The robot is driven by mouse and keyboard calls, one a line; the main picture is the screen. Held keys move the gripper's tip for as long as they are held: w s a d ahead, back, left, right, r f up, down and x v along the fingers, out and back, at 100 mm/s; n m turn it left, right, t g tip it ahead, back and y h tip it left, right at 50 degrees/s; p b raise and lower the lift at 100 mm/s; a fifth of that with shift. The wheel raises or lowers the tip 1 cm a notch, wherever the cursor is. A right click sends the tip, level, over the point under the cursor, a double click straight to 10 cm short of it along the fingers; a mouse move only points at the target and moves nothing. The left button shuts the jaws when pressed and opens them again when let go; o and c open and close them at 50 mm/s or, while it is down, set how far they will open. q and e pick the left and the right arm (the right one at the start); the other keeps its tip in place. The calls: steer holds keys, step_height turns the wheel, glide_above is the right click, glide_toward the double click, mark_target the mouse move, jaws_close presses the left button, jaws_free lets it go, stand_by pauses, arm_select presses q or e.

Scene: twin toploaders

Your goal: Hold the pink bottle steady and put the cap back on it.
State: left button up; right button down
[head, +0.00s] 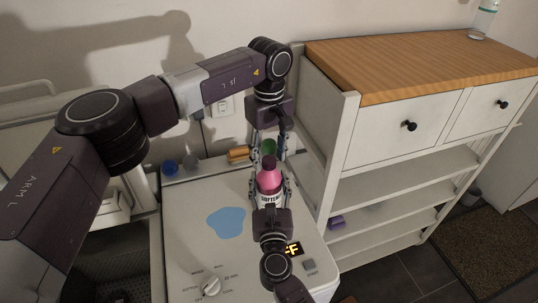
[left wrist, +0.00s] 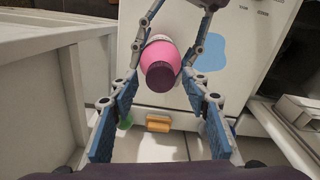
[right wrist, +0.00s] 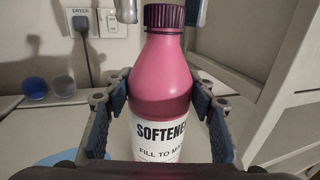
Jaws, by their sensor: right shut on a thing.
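The pink bottle (head: 269,180) stands upright over the white machine top, with a white label reading SOFTENER in part; it fills the middle of the right wrist view (right wrist: 165,85). A dark maroon cap (right wrist: 164,17) sits on its neck; the left wrist view also shows the cap (left wrist: 161,77). Whether it is fully tightened I cannot tell. My right gripper (head: 270,188) is shut on the bottle's body from the near side. My left gripper (head: 268,148) is open and empty, pointing down by the cap, its fingers spread to either side.
The white machine top (head: 190,215) carries a blue puddle (head: 226,222), a dial (head: 211,285), a blue item (head: 170,168), an orange-brown item (head: 238,154) and a green item (head: 268,146). A wood-topped shelf unit (head: 420,55) stands close on the right. A wall is behind.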

arm_select(q)
steer(key=shift+r, duration=0.15)
steer(key=shift+r, duration=2.1)
steer(key=shift+c, duration=0.4)
steer(key=n, duration=0.5)
steer(key=shift+r, duration=0.4)
steer(key=n, duration=0.3)
steer(key=r+n, duration=0.1)
steer(key=n, duration=0.3)
steer(key=shift+n, duration=0.3)
steer(key=n, duration=0.5)
steer(key=shift+r, duration=0.4)
steer(key=n, duration=0.4)
steer(key=r+n, duration=0.1)
steer(key=n, duration=0.1)
steer(key=shift+n, duration=0.4)
